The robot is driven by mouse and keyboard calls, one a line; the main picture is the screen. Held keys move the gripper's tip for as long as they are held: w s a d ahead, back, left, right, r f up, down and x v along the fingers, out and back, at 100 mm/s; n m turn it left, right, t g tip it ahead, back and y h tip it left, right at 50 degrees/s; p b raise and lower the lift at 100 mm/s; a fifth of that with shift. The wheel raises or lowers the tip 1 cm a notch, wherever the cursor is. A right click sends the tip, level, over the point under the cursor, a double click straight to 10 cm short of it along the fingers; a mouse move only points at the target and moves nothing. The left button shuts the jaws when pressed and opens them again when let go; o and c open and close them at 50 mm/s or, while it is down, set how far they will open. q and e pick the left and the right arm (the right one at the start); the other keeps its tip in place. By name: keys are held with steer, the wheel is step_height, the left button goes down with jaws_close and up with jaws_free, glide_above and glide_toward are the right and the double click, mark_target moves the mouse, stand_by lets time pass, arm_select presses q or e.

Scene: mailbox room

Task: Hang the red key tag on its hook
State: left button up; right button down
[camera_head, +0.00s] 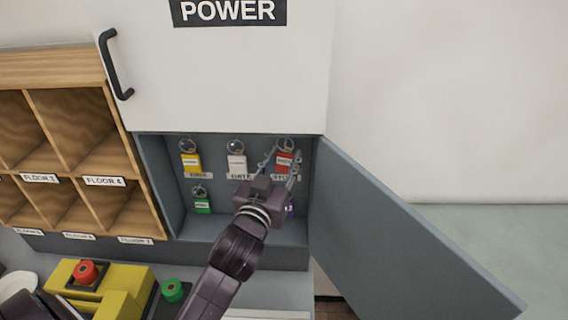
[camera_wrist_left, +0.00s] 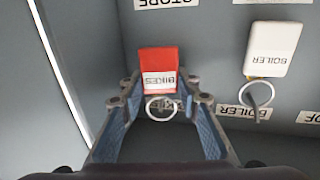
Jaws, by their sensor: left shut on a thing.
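The red key tag (camera_head: 284,162) is in the upper right of the open grey cabinet (camera_head: 270,232), with its ring above it. In the left wrist view the red tag (camera_wrist_left: 158,62) reads "BIKES", and its ring (camera_wrist_left: 161,108) shows between the fingers. My left gripper (camera_head: 280,163) is shut on the red tag, with a finger on each side. It also shows in the left wrist view (camera_wrist_left: 158,85). Whether the ring is around a hook, I cannot tell. A "STORE" label (camera_wrist_left: 168,3) is on the panel close by. My right gripper is not in view.
Yellow (camera_head: 192,163), white (camera_head: 237,163), green (camera_head: 202,204) and partly hidden purple (camera_head: 290,207) tags are in the cabinet. The open door (camera_head: 400,240) extends right. Wooden pigeonholes (camera_head: 68,130) stand left; a yellow box with a red button (camera_head: 87,270) is below.

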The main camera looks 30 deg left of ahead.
arm_select(q)
steer(key=shift+w+a+f, duration=0.25)
steer(key=shift+w+f, duration=0.25)
steer(key=shift+f+b, duration=0.4)
steer(key=shift+f, duration=0.05)
steer(key=o, duration=0.9)
steer(key=shift+a+f, duration=0.1)
steer(key=shift+f, duration=0.05)
steer(key=shift+c, duration=0.2)
steer(key=shift+o, duration=0.8)
steer(key=shift+w+a, duration=0.1)
steer(key=shift+w, duration=0.2)
steer(key=shift+s+d, duration=0.3)
steer(key=shift+s, duration=0.95)
steer(key=shift+s+d, duration=0.25)
steer(key=shift+s, duration=1)
steer(key=shift+s+d, duration=0.3)
steer(key=shift+s, duration=0.95)
